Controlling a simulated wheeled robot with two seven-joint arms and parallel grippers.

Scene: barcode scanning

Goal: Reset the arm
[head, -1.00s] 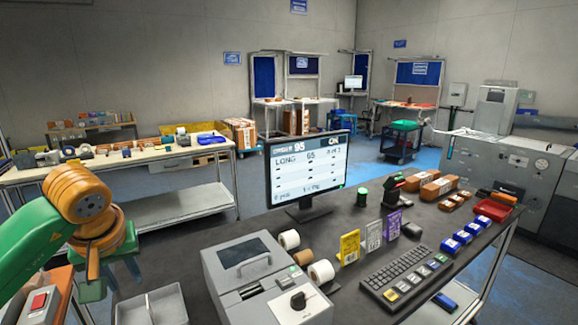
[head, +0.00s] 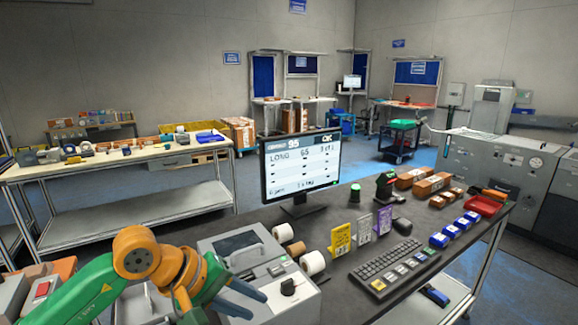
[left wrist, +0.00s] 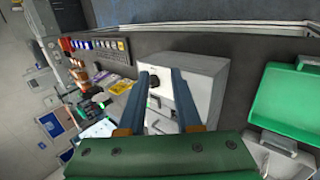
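My left gripper (head: 250,302) shows at the bottom of the head view, in front of the grey label machine (head: 222,247) and low on its near-left side. Its two blue-grey fingers (left wrist: 159,72) stand apart in the left wrist view, with nothing held between them. The white-grey machine body (left wrist: 196,78) shows beyond and between the fingers there. My green and orange left arm comes in from the lower left. My right gripper is in neither view.
The dark counter holds a monitor (head: 302,165), a keyboard (head: 396,265), a scanner (head: 385,187), cardboard boxes (head: 432,184), several blue items (head: 455,231) and a red tray (head: 487,204). A green tray (left wrist: 292,100) shows at right in the left wrist view. A long table (head: 130,163) stands behind.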

